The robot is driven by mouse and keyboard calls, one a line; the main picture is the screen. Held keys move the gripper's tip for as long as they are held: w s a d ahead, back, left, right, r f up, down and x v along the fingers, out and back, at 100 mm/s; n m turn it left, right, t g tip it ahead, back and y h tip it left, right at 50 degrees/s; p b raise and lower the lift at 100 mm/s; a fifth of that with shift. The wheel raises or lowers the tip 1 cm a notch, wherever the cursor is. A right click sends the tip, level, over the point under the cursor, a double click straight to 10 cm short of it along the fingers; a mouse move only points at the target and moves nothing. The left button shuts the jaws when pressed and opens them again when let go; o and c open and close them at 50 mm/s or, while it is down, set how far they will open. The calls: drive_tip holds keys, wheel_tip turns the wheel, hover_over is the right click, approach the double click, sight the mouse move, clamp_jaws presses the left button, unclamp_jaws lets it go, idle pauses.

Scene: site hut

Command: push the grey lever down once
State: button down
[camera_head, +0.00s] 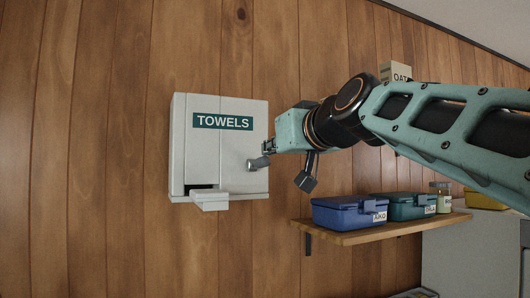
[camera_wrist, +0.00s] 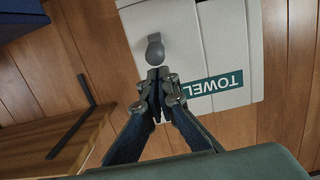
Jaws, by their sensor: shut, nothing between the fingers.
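The white towel dispenser (camera_head: 222,150) hangs on the wooden wall with a green "TOWELS" label. It also shows in the wrist view (camera_wrist: 191,45), upside down. The grey lever (camera_head: 258,163) sticks out on its right side, low down. In the wrist view the lever (camera_wrist: 155,50) has a rounded end just beyond my fingertips. My gripper (camera_head: 268,147) is shut and empty, close to the lever and a little above it in the head view.
A white tray lip (camera_head: 210,200) juts from the dispenser's bottom. A wooden shelf (camera_head: 345,236) at lower right holds a blue box (camera_head: 345,214), a teal box (camera_head: 398,207) and a small jar (camera_head: 443,203). The wall left of the dispenser is clear.

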drive_tip(key=b+v, duration=0.1)
drive_tip(key=v, duration=0.9)
drive_tip(key=shift+s, duration=0.2)
drive_tip(key=s+d+f+m+g+h, duration=0.25)
drive_tip(key=s+f, duration=0.35)
drive_tip(key=f, duration=1)
drive_tip(key=s+d+f+m+g+h, duration=0.15)
drive_tip(key=s+f+g, duration=0.35)
drive_tip(key=f, duration=1.1)
drive_tip(key=s+d+f+m+g+h, duration=0.1)
drive_tip(key=s+d+f+g+h, duration=0.35)
drive_tip(key=f, duration=1.15)
wheel_tip(320, 180, up, 22)
drive_tip(key=s+a+t+y+p, duration=0.1)
drive_tip(key=t+y+p, duration=0.1)
drive_tip(key=p, duration=1.9)
drive_tip(key=shift+s, duration=0.25)
